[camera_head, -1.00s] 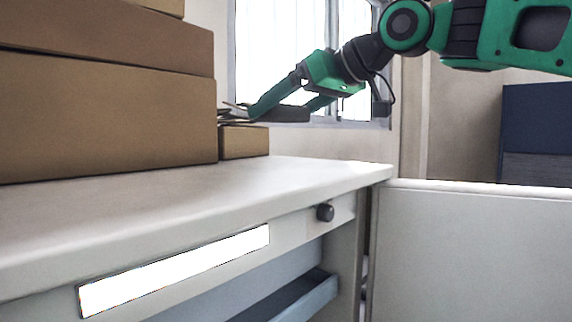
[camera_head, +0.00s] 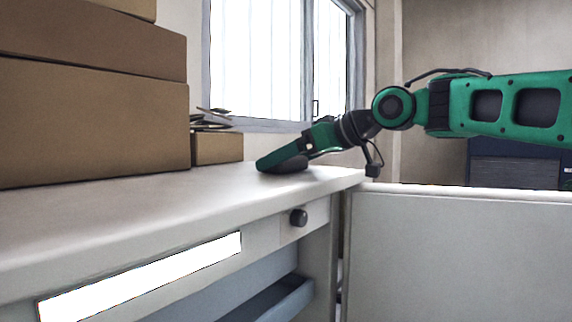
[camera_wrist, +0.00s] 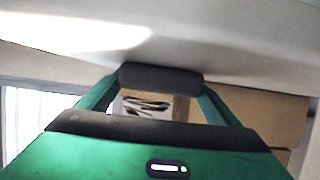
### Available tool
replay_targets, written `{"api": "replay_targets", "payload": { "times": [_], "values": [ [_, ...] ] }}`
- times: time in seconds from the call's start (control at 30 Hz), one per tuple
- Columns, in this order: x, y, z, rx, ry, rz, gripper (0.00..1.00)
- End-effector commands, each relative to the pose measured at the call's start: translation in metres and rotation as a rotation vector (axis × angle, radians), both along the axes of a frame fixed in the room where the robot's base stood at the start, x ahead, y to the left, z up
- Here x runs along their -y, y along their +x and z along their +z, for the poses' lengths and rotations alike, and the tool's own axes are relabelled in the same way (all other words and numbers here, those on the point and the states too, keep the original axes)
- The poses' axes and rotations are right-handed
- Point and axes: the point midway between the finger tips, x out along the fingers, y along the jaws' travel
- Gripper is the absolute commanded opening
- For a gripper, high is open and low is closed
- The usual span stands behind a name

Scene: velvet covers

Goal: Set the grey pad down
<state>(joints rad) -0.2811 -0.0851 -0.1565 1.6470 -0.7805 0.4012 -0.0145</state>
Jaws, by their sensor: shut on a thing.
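The grey pad (camera_head: 290,165) is a dark, rounded piece between the fingers of my gripper (camera_head: 276,162). It is low over the white countertop (camera_head: 215,183), close to its right end. I cannot tell whether its underside touches the surface. In the wrist view the pad (camera_wrist: 160,78) spans the gap between the two green fingers, which are shut on it. Part of the pad is hidden behind a finger in the head view.
Large cardboard boxes (camera_head: 90,120) are stacked on the left of the counter. A white panel (camera_head: 455,250) adjoins the right. The counter's front middle is clear.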

Motion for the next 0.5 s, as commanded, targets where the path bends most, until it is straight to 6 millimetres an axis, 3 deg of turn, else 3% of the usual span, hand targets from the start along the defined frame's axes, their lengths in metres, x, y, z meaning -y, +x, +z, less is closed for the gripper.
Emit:
{"api": "replay_targets", "payload": {
  "times": [0.27, 0.3, 0.33, 0.5],
  "values": [
    [0.0008, 0.0002, -0.001, 0.0, 0.0, -0.001, 0.58],
    [0.001, 0.0004, -0.0015, 0.0, 0.0, -0.001, 0.9],
    [0.001, 0.0004, -0.0014, 0.0, 0.0, -0.002, 0.97],
    [0.0012, 0.0004, -0.0011, 0.0, 0.0, -0.002, 1.0]
  ]
}}
